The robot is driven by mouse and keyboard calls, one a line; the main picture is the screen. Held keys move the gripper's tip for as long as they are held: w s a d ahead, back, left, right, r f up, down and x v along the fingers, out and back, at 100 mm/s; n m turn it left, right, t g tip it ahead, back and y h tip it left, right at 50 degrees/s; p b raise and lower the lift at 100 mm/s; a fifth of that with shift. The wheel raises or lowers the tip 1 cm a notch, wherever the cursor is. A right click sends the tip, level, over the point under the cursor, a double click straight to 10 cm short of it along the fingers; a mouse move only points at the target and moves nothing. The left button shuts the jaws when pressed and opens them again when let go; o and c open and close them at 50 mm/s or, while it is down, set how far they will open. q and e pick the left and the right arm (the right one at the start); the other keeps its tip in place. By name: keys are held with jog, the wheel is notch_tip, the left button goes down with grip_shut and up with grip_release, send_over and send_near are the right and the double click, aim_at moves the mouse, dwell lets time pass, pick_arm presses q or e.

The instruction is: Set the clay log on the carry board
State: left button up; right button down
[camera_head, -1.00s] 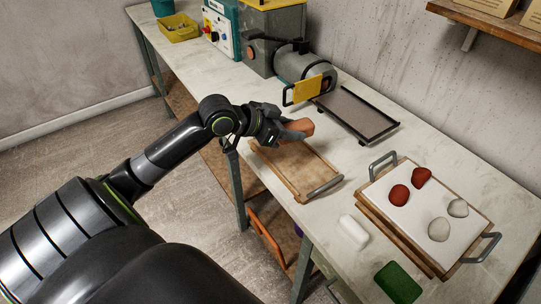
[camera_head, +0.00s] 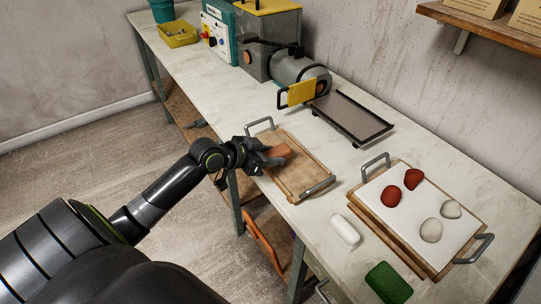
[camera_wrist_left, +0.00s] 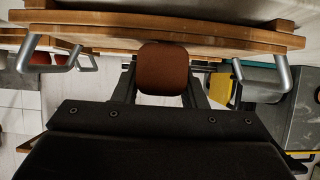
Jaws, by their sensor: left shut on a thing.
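The clay log (camera_head: 279,151) is a short reddish-brown piece. My left gripper (camera_head: 272,158) is shut on it, and the log also shows end-on between the fingers in the left wrist view (camera_wrist_left: 163,69). The carry board (camera_head: 304,157) is a wooden board with a grey metal handle at each end. It lies on the bench and shows edge-on in the left wrist view (camera_wrist_left: 230,34). The log is over the board's left part; whether it touches the board I cannot tell. My right gripper is not in view.
A second board (camera_head: 375,212) with a white sheet holds red and grey lumps at the right. A white roll (camera_head: 345,230) and a green block (camera_head: 388,283) lie near the front edge. Behind are a machine with a yellow plate (camera_head: 301,92) and a dark tray (camera_head: 350,117).

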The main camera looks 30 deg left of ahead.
pick_arm(q)
jog(key=shift+f, duration=0.15)
jog(key=o, duration=1.2)
jog(key=shift+r, duration=0.25)
jog(key=shift+s+a+r, duration=0.1)
jog(key=shift+s+a, duration=0.05)
jog(key=shift+s, duration=0.1)
jog(key=p+v, duration=0.2)
jog(key=v, duration=0.9)
jog(key=shift+s+r, duration=0.1)
jog(key=shift+a, duration=0.1)
